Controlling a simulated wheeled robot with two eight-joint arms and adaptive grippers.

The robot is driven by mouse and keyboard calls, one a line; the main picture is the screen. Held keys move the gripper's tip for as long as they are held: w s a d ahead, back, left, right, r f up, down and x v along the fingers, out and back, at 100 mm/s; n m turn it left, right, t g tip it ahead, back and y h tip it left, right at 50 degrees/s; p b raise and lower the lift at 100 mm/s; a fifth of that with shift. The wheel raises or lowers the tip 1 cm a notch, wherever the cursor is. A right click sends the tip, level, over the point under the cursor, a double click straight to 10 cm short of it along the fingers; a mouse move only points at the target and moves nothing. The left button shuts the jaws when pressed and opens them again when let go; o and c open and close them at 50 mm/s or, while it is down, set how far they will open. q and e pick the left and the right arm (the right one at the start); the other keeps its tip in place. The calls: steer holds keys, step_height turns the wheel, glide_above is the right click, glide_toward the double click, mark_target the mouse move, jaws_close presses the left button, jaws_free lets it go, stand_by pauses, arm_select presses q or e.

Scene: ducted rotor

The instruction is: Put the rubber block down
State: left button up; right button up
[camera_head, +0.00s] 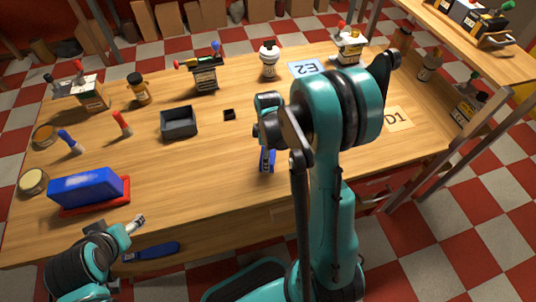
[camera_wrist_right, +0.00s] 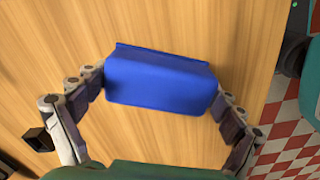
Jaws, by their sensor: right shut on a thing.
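The rubber block, a plain blue block (camera_wrist_right: 160,82), is between the two fingers of my right gripper (camera_wrist_right: 162,98), which is shut on it in the right wrist view. In the head view a small part of the blue block (camera_head: 267,161) shows below my right arm, over the middle of the table; the arm hides most of the right gripper. I cannot tell whether the block touches the table. My left gripper (camera_head: 137,223) is at the table's front left edge, apart from the block; its opening is unclear.
A black open box (camera_head: 179,122) and a small black piece (camera_head: 229,115) lie left of the right arm. A larger blue thing (camera_head: 89,188) sits on a red base at the left. Bottles stand along the back. Cards E2 (camera_head: 308,69) and D1 (camera_head: 397,118) lie on the table. The front middle is clear.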

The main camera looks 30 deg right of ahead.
steer(key=shift+f, duration=0.2)
steer(key=o, duration=1)
steer(key=shift+r, duration=0.1)
